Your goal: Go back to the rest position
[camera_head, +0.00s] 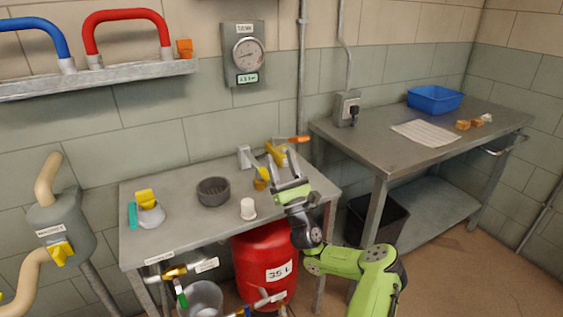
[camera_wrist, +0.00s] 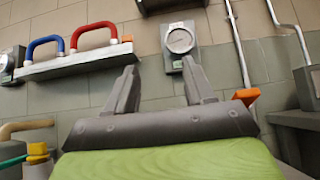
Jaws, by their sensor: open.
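My gripper (camera_head: 283,167) is raised above the right end of the small metal table (camera_head: 165,236) in the head view. Its two fingers are apart with nothing between them. In the wrist view my gripper (camera_wrist: 160,90) shows open fingers pointing up at the tiled wall. The green arm reaches up from the lower right. Behind the gripper lie a yellow tool (camera_head: 275,153) and an orange-handled item (camera_head: 292,139), partly hidden.
A grey bowl (camera_head: 213,191), a white cup (camera_head: 248,209) and a yellow-topped fitting (camera_head: 148,205) stand on the small table. A red tank (camera_head: 265,262) is below. A second table (camera_head: 385,157) holds a blue tray (camera_head: 434,99). A gauge (camera_head: 246,55) hangs on the wall.

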